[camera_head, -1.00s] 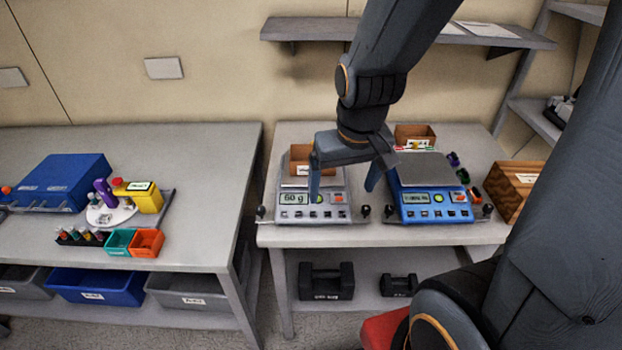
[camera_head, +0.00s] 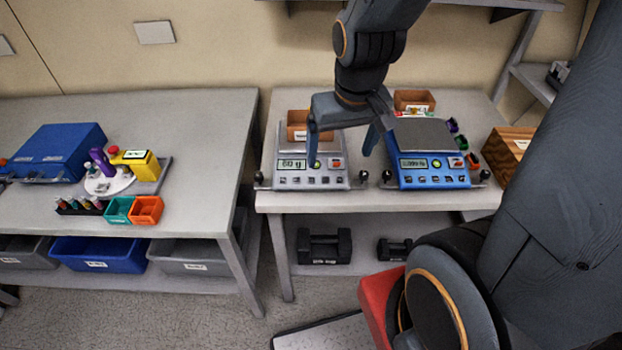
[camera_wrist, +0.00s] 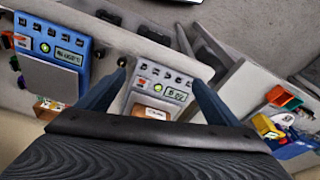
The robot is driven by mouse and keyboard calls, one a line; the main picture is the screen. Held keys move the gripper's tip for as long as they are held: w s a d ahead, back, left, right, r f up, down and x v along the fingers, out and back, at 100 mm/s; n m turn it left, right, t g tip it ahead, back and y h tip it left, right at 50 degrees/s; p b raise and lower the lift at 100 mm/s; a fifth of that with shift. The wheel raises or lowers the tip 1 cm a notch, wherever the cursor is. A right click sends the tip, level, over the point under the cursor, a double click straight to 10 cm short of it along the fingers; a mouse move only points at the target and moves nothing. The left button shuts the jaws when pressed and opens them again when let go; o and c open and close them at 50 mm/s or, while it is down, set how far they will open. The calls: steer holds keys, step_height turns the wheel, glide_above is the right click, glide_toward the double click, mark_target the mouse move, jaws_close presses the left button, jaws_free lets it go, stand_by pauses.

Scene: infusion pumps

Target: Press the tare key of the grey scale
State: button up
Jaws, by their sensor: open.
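The grey scale (camera_head: 292,180) stands on the right-hand bench, its display lit and a row of keys along its front panel. A brown box (camera_head: 297,126) sits on its pan. My gripper (camera_head: 342,152) is open and empty above the scale's right half, one finger in front of the panel and the other toward the gap beside the blue scale. In the wrist view the grey scale's panel (camera_wrist: 161,83) lies between my two open fingers (camera_wrist: 158,92). The finger hides part of the panel in the head view. I cannot read the key labels.
The blue scale (camera_head: 432,174) stands close to the right, with another brown box (camera_head: 413,101) behind it. A wooden crate (camera_head: 505,153) is at the far right. Black weights (camera_head: 324,246) lie on the shelf below. The left bench holds a blue case (camera_head: 60,153) and small bins.

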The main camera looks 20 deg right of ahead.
jaws_close()
stand_by(1.5)
